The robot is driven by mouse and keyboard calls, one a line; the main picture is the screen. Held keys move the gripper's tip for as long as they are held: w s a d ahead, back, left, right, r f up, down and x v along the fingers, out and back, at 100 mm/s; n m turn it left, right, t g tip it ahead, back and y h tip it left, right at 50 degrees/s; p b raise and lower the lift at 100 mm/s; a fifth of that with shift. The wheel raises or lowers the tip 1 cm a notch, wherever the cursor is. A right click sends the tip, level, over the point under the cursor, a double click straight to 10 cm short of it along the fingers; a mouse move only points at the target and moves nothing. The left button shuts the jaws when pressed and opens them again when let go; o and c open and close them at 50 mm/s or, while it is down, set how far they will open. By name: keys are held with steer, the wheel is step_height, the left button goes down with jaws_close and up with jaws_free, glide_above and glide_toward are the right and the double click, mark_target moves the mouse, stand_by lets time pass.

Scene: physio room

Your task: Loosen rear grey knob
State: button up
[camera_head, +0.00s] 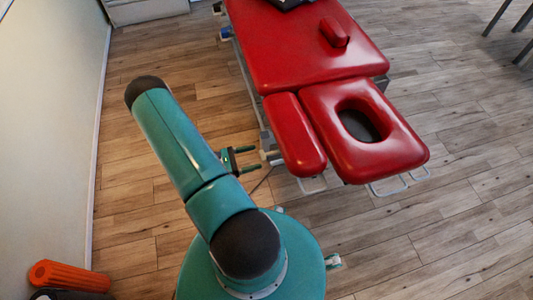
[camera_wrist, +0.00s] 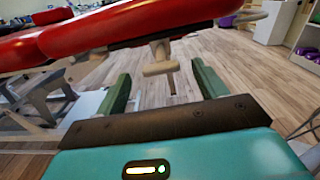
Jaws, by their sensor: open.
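A pale grey knob (camera_wrist: 159,68) hangs on a short post under the red pad (camera_wrist: 120,30) in the wrist view. It is in the picture gap between my two green fingers, beyond their tips and apart from them. My gripper (camera_wrist: 162,78) is open and empty. In the head view, my gripper (camera_head: 254,159) points right at the near side of the red treatment table (camera_head: 290,50). A small grey part (camera_head: 272,157) shows just beyond the fingertips, beside the red armrest pad (camera_head: 296,135). I cannot tell from this view whether it is the same knob.
The red headrest (camera_head: 395,150) with its face hole lies right of the armrest pad. Grey metal legs (camera_wrist: 50,100) stand at left in the wrist view. An orange roller (camera_head: 68,276) lies by the left wall. Wooden floor around the table's head end is clear.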

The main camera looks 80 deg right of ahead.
mark_target(266, 154)
steer(key=x, duration=0.6)
steer(key=c, duration=1)
